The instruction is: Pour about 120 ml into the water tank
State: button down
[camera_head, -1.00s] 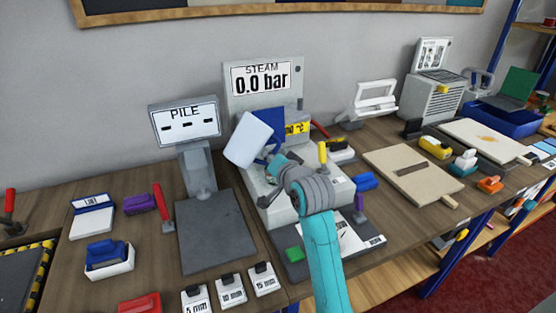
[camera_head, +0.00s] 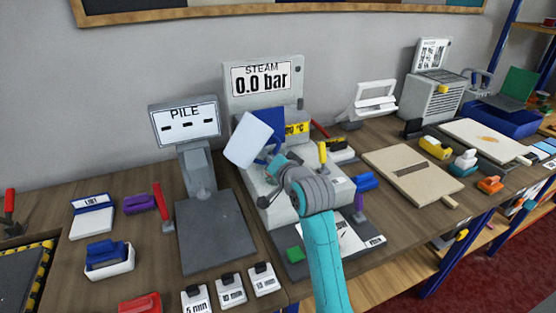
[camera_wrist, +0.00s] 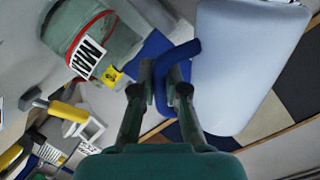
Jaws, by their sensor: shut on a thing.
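A pale jug (camera_head: 251,140) with a blue handle hangs tilted in front of the steam unit (camera_head: 283,188). In the wrist view the jug's pale body (camera_wrist: 245,60) fills the upper right. My gripper (camera_wrist: 161,80) is shut on the blue handle (camera_wrist: 184,62); in the head view my gripper (camera_head: 278,163) is partly covered by my wrist. The water tank (camera_wrist: 108,40), a clear greenish cylinder with a red line and a "MAX" label, shows left of the jaws in the wrist view, apart from the jug. No stream of water shows. The level inside is unclear.
The steam display (camera_head: 262,79) reads 0.0 bar. A "PILE" display (camera_head: 185,126) stands left, close to the jug. A red upright lever (camera_head: 163,207) and a yellow-handled tool (camera_head: 322,153) stand nearby. A wooden board (camera_head: 412,174) lies to the right.

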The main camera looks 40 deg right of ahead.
dwell(0.5)
jog(key=shift+d+f+n+h, duration=0.2)
jog(key=shift+d+n+h, duration=0.1)
jog(key=shift+n, duration=0.3)
jog(key=shift+a+r+n+t+h+b, duration=0.3)
jog(key=shift+a+n+b, duration=0.1)
jog(key=shift+n, duration=0.5)
jog(key=shift+f+n, duration=0.35)
jog(key=shift+n, duration=0.05)
jog(key=shift+a+r+n+t+h, duration=0.15)
jog(key=shift+a+n+t+h, duration=0.1)
jog(key=shift+n, duration=0.3)
jog(key=shift+a+r+n+t+h, duration=0.15)
jog(key=shift+n+h, duration=0.1)
jog(key=shift+n, duration=0.3)
jog(key=shift+w+a+f+n+t+b, duration=0.15)
jog(key=shift+f+n+t+b, duration=0.2)
jog(key=shift+n, duration=0.45)
